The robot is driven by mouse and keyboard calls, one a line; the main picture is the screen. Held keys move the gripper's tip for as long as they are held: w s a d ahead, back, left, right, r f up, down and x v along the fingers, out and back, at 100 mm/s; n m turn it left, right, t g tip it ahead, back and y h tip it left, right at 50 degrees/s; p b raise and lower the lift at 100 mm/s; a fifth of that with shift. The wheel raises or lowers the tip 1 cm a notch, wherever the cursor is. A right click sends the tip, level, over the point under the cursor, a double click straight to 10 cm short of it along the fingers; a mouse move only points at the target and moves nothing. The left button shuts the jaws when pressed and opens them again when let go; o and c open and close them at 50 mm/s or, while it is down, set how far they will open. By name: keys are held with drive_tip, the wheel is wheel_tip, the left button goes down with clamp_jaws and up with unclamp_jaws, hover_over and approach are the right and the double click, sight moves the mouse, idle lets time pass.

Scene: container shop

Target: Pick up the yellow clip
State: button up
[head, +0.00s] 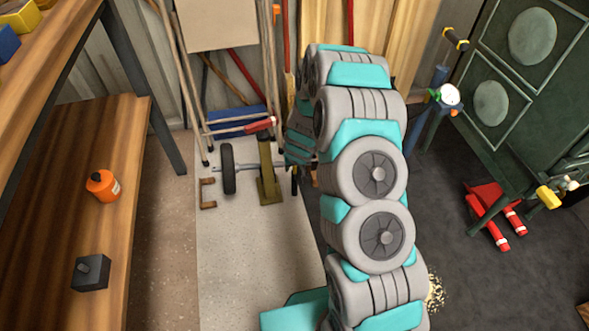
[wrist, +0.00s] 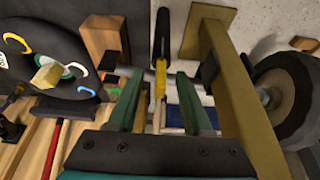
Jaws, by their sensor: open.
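A narrow yellow and black piece, which looks like the yellow clip (wrist: 160,78), shows in the wrist view between the two green fingers of my gripper (wrist: 160,100). Its black part extends towards the top of that view. The fingers stand apart on its left and right, with a visible gap on each side. I cannot tell how far in depth it is from the fingers. In the head view my gripper (head: 300,148) is by the back wall, partly hidden by my arm, and I cannot make out the clip clearly there.
An olive metal frame (head: 268,178) and a dark wheel (head: 228,168) on an axle stand close to my gripper. Poles lean on the wall behind. Open floor (head: 250,255) lies in front.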

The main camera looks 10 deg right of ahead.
drive_tip(key=shift+c, duration=0.2)
clamp_jaws()
